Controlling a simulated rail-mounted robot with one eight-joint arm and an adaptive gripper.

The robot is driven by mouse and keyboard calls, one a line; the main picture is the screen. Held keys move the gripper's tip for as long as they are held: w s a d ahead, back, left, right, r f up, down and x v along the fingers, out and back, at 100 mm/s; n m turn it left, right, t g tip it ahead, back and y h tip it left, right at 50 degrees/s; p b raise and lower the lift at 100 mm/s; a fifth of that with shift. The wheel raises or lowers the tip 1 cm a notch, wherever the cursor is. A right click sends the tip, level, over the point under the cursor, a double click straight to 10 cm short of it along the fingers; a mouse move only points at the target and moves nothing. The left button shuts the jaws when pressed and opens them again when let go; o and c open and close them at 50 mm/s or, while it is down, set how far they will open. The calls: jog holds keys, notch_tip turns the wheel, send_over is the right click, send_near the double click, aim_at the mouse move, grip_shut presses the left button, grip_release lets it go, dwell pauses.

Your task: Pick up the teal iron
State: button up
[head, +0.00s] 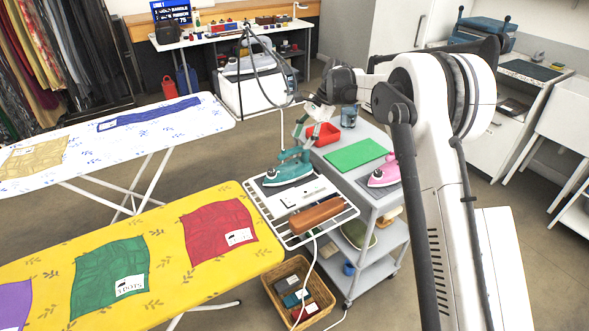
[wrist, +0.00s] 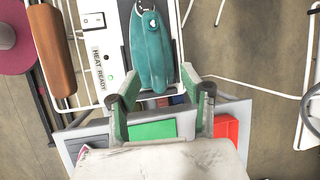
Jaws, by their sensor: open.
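The teal iron (head: 288,172) rests on a white station with a wire rack beside the yellow ironing board. It also shows in the wrist view (wrist: 153,55), lying lengthwise on a dark rest pad beside a "HEAT READY" label. My gripper (head: 307,130) is open and empty, close above the iron. In the wrist view its two green-grey fingers (wrist: 159,80) stand apart, one either side of the iron's near end. I cannot tell whether either finger touches it. A pale cord rises from the iron's area.
A brown padded block (head: 316,214) lies on the rack. The grey trolley (head: 355,125) to the right holds a red bin (head: 322,134), a green mat (head: 355,154) and a pink iron (head: 384,175). A wicker basket (head: 283,265) stands below. The yellow board (head: 165,235) is at left.

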aim_at(298, 147)
jog(key=shift+s+x, duration=0.2)
jog(key=shift+x, duration=2.5)
jog(key=shift+d, duration=0.1)
jog(key=shift+c, duration=0.4)
jog(key=shift+r, duration=0.1)
grip_shut()
